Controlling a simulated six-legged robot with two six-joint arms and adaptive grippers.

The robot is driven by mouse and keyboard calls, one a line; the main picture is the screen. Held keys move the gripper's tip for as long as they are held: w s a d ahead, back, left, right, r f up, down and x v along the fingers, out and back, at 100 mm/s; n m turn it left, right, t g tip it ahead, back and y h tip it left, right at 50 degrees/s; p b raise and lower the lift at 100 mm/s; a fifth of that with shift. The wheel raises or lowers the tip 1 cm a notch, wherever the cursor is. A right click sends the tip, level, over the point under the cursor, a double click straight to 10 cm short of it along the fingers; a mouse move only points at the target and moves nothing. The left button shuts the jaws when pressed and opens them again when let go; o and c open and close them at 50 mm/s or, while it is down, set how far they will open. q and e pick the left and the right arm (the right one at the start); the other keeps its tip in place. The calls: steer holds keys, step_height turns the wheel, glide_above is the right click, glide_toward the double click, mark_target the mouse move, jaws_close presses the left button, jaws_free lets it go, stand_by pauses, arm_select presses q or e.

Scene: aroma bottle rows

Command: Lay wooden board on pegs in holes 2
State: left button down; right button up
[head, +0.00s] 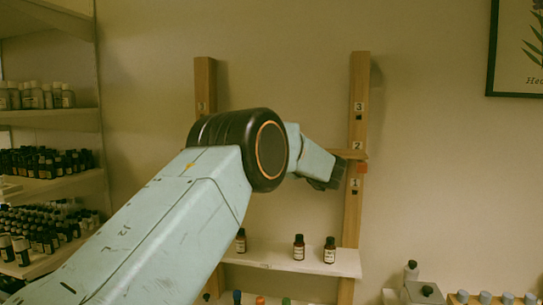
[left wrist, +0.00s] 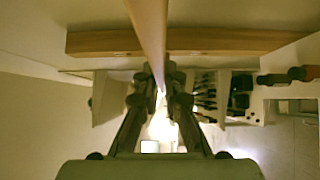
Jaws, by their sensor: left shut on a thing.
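My left gripper (head: 325,180) is at the right upright (head: 359,80), just left of it, between labels 1 and 2. In the left wrist view its fingers (left wrist: 160,95) are shut on the wooden board (left wrist: 150,30), seen nearly edge-on and running away past a wooden beam (left wrist: 220,40). In the head view the board's right end (head: 350,154) shows at the right upright near label 2; my arm hides the rest. An orange-red piece (head: 361,168) shows just below that end. Whether the board touches it, I cannot tell. The left upright (head: 205,80) is partly hidden. My right gripper is not in view.
A white shelf (head: 290,261) below my arm holds small dark bottles (head: 299,246). Shelves crowded with bottles (head: 40,163) stand at the left. More bottles (head: 411,270) stand at the lower right. A framed picture (head: 517,60) hangs at the upper right.

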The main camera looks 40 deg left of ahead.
arm_select(q)
steer(key=shift+s, duration=0.1)
steer(key=shift+d+f, duration=0.15)
steer(key=shift+f, duration=0.05)
steer(key=c, duration=1.7)
jaws_free()
steer(key=shift+w, duration=0.2)
steer(key=shift+c, duration=0.2)
steer(key=o, duration=0.4)
steer(key=shift+s, duration=0.2)
steer(key=shift+c, duration=0.2)
steer(key=v, duration=1.1)
steer(key=shift+d, duration=0.4)
